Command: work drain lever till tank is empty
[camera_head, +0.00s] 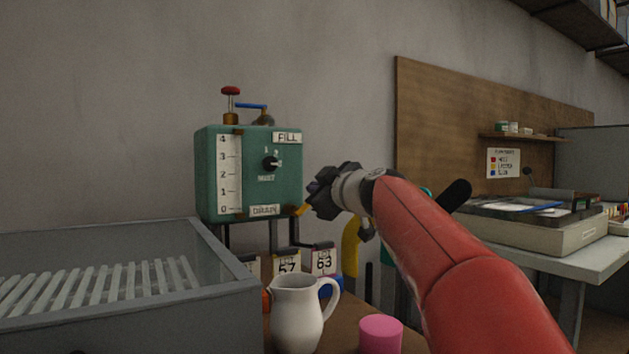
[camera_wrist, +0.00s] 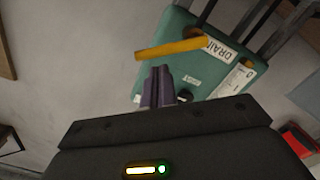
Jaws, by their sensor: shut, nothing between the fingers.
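The green tank (camera_head: 232,165) hangs at the wall in the head view, with a 0 to 4 scale on its left side. A FILL label is at its top and a DRAIN label at its bottom. The yellow drain lever (camera_head: 301,210) shows at the tank's lower right, partly hidden by my gripper (camera_head: 316,193). In the wrist view the lever (camera_wrist: 186,48) runs out past the tank's (camera_wrist: 206,75) edge. My gripper (camera_wrist: 157,88) is shut, its purple fingertips just short of the lever, with nothing held. I cannot tell the tank's level.
A white pitcher (camera_head: 297,312) and a pink cylinder (camera_head: 380,334) stand on the wooden table below. A grey slatted basin (camera_head: 130,290) fills the lower left. A blue lever (camera_head: 250,106) and red knob (camera_head: 231,91) top the tank. A workbench (camera_head: 560,255) stands at right.

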